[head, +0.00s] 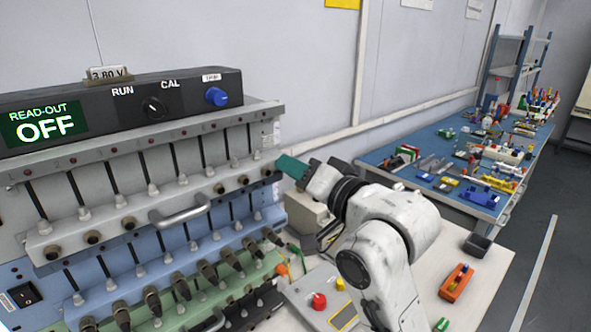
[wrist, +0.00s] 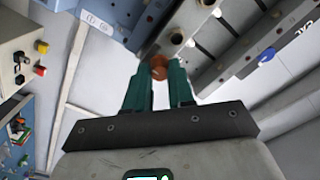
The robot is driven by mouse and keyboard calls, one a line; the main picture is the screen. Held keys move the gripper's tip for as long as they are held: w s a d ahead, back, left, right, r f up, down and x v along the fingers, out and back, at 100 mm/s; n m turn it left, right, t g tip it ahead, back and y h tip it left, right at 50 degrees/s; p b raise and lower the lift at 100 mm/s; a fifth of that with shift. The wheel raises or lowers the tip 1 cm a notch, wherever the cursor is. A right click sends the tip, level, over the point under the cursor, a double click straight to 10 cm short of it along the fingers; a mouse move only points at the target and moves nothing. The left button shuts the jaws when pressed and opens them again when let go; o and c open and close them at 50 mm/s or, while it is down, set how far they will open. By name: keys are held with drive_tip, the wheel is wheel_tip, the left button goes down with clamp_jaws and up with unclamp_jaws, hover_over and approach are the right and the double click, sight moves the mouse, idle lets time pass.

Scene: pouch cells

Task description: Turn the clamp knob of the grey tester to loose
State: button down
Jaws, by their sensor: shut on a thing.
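The grey tester (head: 232,193) is the top tier of a stacked bench unit on the left of the head view. A row of round dark knobs runs along its front edge. My gripper (head: 283,167) has teal fingers and reaches in from the right to the right end of this row. In the wrist view my gripper (wrist: 160,76) is shut on a reddish-brown round knob (wrist: 159,66), with a finger on each side. Its pointer or marking cannot be made out. In the head view the fingers largely hide it.
Above the tester is a black panel (head: 195,98) with RUN and CAL, a black selector, a blue knob (head: 216,97) and a read-out (head: 45,125) showing OFF. A blue bench (head: 440,190) with tools stands at right.

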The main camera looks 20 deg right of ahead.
drive_tip(key=shift+n, duration=0.3)
drive_tip(key=shift+f+n+b, duration=0.2)
drive_tip(key=shift+n+b, duration=7.65)
drive_tip(key=shift+n, duration=8.15)
drive_tip(key=shift+a, duration=0.1)
drive_tip(key=c, duration=1)
unclamp_jaws()
drive_tip(key=shift+r, duration=0.1)
